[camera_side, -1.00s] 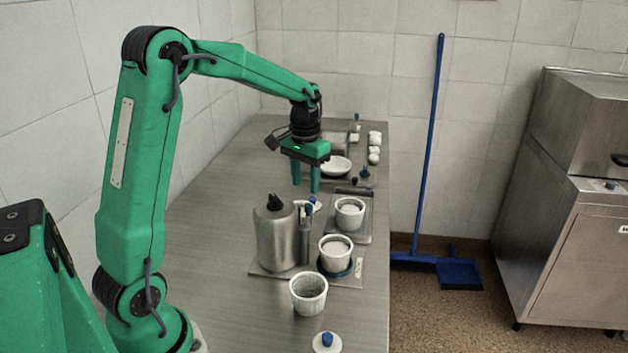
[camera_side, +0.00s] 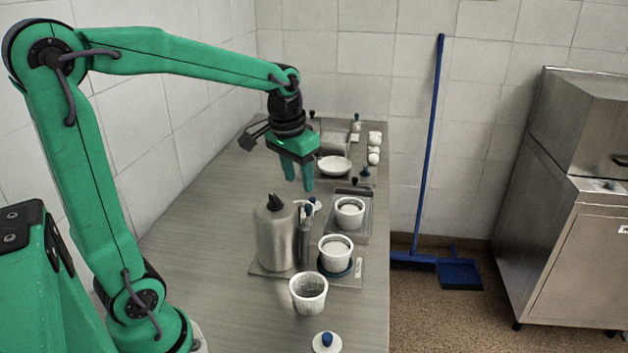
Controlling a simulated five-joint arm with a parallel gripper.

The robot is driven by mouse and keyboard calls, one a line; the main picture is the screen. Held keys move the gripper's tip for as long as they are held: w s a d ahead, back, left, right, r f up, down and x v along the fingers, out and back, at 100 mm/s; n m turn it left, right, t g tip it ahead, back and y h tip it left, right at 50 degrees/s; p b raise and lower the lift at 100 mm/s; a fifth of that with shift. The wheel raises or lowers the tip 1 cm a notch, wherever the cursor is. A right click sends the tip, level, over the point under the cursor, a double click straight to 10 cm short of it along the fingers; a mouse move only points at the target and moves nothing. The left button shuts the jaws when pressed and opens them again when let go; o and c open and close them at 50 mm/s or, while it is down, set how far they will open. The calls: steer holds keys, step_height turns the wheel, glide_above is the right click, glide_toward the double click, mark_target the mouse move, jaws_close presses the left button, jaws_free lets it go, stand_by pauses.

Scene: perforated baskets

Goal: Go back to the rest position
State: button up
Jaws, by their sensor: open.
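My gripper (camera_side: 299,182) is green with a dark wrist and points down over the far half of the steel table (camera_side: 205,235). Its two fingers are apart with nothing between them. It hangs above the table, behind the metal canister (camera_side: 276,238) and to the left of the white bowl (camera_side: 334,166).
White perforated baskets stand at the front (camera_side: 308,293), in the middle (camera_side: 336,252) and on a tray (camera_side: 350,213). A blue-knobbed lid (camera_side: 327,342) lies near the front edge. The table's left side is clear. A blue broom (camera_side: 430,150) leans on the wall.

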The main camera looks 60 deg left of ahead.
steer(key=s+d+m+t, duration=0.1)
steer(key=s+d, duration=0.2)
steer(key=s, duration=0.3)
steer(key=s+d+r+t, duration=0.1)
steer(key=s+d+t, duration=0.1)
steer(key=s+d, duration=0.2)
steer(key=s, duration=0.3)
steer(key=shift+d+m, duration=0.3)
steer(key=shift+m, duration=0.1)
